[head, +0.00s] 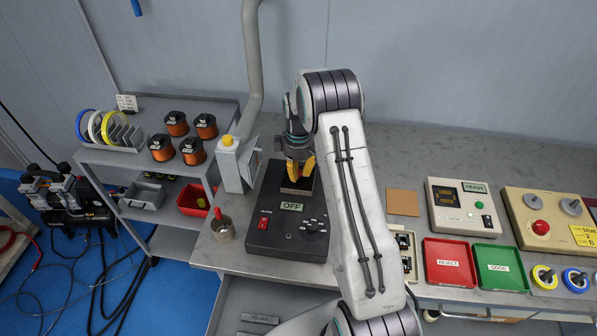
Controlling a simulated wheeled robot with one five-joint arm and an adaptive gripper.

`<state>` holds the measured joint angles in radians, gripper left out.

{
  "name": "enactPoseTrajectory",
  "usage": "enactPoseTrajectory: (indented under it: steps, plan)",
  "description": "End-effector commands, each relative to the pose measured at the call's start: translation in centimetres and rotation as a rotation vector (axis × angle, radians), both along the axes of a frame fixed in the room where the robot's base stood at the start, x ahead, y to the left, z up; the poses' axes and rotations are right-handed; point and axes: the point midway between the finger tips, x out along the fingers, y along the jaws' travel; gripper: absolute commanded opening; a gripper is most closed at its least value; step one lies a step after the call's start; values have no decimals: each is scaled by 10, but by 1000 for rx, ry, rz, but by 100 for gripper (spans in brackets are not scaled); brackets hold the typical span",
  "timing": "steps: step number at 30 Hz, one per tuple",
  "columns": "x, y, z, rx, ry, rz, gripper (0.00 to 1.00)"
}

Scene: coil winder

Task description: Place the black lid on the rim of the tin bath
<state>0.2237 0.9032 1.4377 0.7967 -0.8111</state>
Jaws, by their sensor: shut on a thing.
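The tin bath is the black unit (287,232) with an OFF display, a red switch and a knob, standing on the grey bench. Its small square opening (297,186) with a tan rim is at the back of its top. My gripper (300,168), with yellow fingers pointing down, is directly above this opening, close to the rim. It is shut on the black lid, which is mostly hidden by the fingers and hard to make out against the dark unit. I cannot tell whether the lid touches the rim.
Right of my arm are a brown pad (402,202), a red tray (449,263), a green tray (499,267) and control boxes.

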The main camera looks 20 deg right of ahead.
Motion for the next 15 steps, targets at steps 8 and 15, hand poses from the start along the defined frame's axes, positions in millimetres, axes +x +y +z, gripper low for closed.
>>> enactPoseTrajectory:
  steps: [8, 15]
  plan:
    - [0, 0, -2, -1, -1, 0, 21]
    - [0, 0, -2, 0, 0, 0, 38]
